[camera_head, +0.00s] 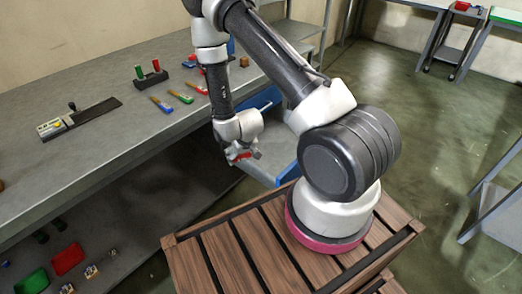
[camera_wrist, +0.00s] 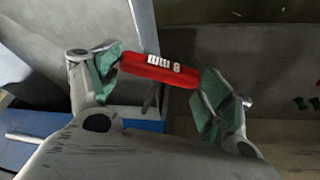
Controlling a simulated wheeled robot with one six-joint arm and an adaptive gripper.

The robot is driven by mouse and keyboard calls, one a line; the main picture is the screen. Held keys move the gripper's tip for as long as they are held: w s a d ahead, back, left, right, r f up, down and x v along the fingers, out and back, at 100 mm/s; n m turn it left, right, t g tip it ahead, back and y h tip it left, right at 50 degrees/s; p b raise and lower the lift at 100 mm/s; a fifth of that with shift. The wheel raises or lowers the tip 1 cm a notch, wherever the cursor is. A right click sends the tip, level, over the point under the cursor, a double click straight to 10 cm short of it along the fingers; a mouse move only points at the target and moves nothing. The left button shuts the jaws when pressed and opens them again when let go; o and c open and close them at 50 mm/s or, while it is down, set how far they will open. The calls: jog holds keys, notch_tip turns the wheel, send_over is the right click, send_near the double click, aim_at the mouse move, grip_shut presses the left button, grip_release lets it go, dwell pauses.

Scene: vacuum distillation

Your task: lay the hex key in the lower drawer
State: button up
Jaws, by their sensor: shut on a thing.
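The hex key has a red handle marked "8 MM" (camera_wrist: 160,70), held crosswise between my fingertips in the wrist view. A dark thin shaft seems to show below the handle. My gripper (camera_head: 243,154) is shut on that handle; it also shows in the wrist view (camera_wrist: 160,75). In the head view a bit of red shows at the fingertips. An open drawer (camera_head: 283,150) with a grey inside and blue edge lies just right of and beyond my gripper. The gripper hangs near its left side; whether it is over the drawer I cannot tell.
Another blue part (camera_head: 264,99) lies behind my arm.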

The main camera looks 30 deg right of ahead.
jog(key=w+d, duration=0.4)
jog(key=d, duration=0.6)
jog(key=shift+s+d+f, duration=0.1)
jog(key=shift+d+f, duration=0.05)
jog(key=shift+f, duration=1.6)
jog(key=shift+d+f, duration=0.1)
jog(key=shift+f, duration=1.85)
jog(key=shift+f, duration=0.4)
jog(key=o, duration=1)
